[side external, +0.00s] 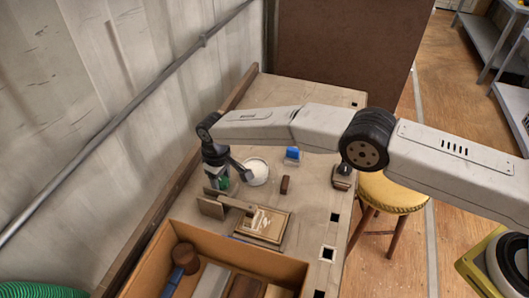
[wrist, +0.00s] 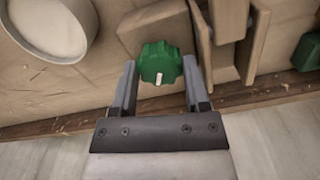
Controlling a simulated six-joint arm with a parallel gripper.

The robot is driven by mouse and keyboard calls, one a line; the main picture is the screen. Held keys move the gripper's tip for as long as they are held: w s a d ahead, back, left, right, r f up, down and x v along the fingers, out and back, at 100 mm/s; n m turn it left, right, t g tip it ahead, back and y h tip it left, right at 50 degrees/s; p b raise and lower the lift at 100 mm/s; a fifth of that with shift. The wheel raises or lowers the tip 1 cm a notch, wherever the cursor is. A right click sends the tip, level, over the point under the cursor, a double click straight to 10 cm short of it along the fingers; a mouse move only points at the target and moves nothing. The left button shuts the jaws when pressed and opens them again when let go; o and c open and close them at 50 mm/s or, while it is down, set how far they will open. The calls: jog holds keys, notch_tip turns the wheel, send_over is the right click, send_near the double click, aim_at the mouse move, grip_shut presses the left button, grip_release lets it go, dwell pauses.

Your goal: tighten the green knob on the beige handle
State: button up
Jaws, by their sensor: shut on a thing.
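The green knob (wrist: 159,62) has a lobed rim and a white mark pointing toward my wrist. In the wrist view it sits between the two fingers of my gripper (wrist: 160,68), which is shut on it. A beige block-like handle (wrist: 150,24) shows behind the knob, partly covered by it. In the side view my gripper (side external: 216,180) points down at the far-left part of the bench, and a little of the green knob (side external: 224,183) shows beside it. The handle is mostly hidden there.
A white round dish (side external: 255,171) stands close to the gripper, with a blue object (side external: 292,154) and a brown block (side external: 285,185) farther right. Beige upright plates (wrist: 230,18) and another green piece (wrist: 307,52) are near the fingers. An open box (side external: 160,240) stands in front.

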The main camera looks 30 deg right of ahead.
jog(key=shift+r, duration=0.1)
dwell(0.3)
jog(key=o, duration=1.3)
jog(key=shift+s+a, duration=0.1)
jog(key=shift+f, duration=0.2)
